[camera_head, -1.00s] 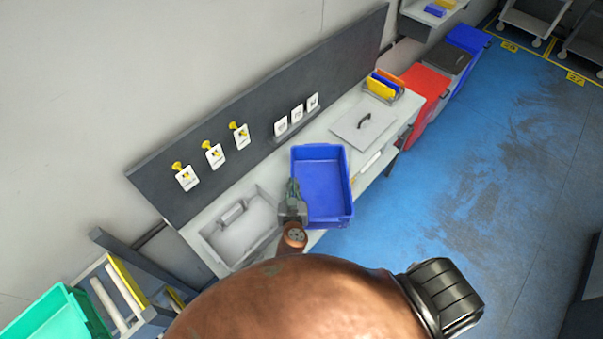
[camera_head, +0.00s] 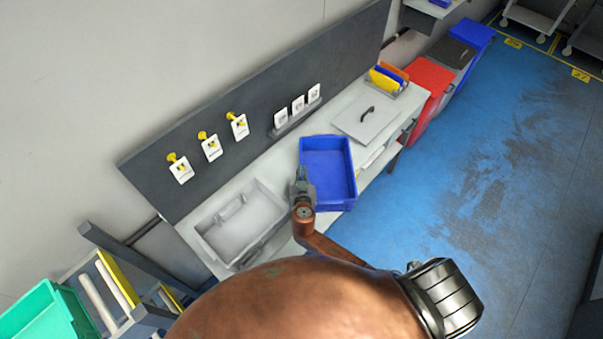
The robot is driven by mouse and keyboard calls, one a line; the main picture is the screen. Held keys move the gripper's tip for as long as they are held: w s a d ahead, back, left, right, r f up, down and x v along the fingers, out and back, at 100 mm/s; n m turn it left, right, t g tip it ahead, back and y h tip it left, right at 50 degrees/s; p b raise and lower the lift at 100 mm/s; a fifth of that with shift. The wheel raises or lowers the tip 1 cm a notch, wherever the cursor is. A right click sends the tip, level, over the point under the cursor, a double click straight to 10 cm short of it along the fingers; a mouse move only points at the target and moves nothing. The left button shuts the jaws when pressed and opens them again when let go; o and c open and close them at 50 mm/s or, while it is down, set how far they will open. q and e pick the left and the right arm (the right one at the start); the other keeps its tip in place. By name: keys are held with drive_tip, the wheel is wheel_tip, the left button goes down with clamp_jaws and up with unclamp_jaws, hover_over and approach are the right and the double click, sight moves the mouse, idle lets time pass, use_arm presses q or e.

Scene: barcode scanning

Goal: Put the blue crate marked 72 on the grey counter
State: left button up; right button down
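The blue crate (camera_head: 328,168) is empty, and no number shows on the sides in view. It appears over the front part of the grey counter (camera_head: 278,160), and its near right corner reaches past the counter's front edge in the picture. Whether its base touches the counter cannot be told. My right gripper (camera_head: 301,183) is at the crate's left wall and appears shut on its rim; the fingertips are partly hidden. My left gripper is not in view.
A grey tray (camera_head: 215,240) is left of the crate. A grey lid with a black handle (camera_head: 367,114) is right of it, with a rack of coloured folders (camera_head: 386,82) beyond. A dark board with cards (camera_head: 255,105) stands behind. A green crate (camera_head: 45,315) is at lower left.

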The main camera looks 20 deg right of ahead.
drive_tip(key=shift+a+r, duration=0.1)
drive_tip(key=shift+f, duration=0.2)
drive_tip(key=c, duration=2.2)
unclamp_jaws()
drive_tip(key=shift+o, duration=0.2)
drive_tip(key=shift+r, duration=0.1)
drive_tip(key=shift+r, duration=0.15)
drive_tip(key=b+v, duration=0.1)
drive_tip(key=v, duration=1.1)
